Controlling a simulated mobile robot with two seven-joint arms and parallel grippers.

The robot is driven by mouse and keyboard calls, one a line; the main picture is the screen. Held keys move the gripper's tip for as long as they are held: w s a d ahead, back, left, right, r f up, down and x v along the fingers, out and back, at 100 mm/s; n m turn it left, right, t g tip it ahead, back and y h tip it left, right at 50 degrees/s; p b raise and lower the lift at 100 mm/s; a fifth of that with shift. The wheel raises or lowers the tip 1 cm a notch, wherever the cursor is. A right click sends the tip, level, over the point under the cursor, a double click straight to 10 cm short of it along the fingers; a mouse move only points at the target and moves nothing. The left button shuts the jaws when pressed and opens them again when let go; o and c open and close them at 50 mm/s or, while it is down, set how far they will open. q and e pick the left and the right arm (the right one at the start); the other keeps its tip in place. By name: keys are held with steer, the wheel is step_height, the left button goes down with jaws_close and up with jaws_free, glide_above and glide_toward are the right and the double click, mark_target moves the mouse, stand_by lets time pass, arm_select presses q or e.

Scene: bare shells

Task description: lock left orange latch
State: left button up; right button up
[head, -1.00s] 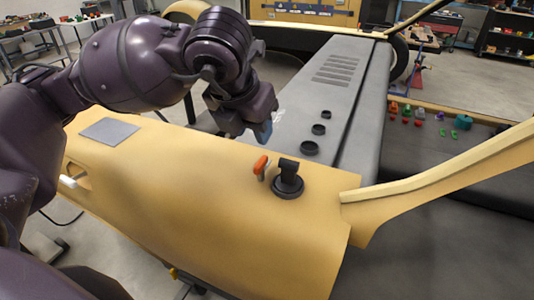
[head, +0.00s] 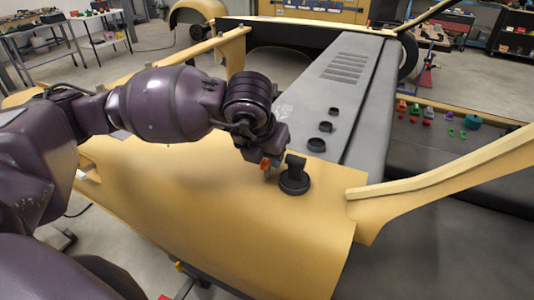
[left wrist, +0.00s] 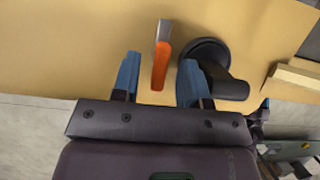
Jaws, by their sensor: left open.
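The orange latch (head: 266,163) stands on the yellow shell (head: 190,200), just left of a black round fitting with an upright post (head: 295,178). In the left wrist view the latch (left wrist: 161,58) shows an orange handle with a grey end. My left gripper (head: 270,160) is at the latch in the head view and partly hides it. In the left wrist view the blue fingertips of my left gripper (left wrist: 158,75) are apart, with the latch between them and the right finger close to the black fitting (left wrist: 215,70). My right gripper is not in view.
A grey panel (head: 345,85) with several black rings lies behind the latch. A yellow frame bar (head: 450,165) runs off to the right. Several small coloured parts (head: 430,115) lie on a ledge at the right.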

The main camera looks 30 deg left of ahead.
arm_select(q)
steer(key=shift+f, duration=0.15)
jaws_close()
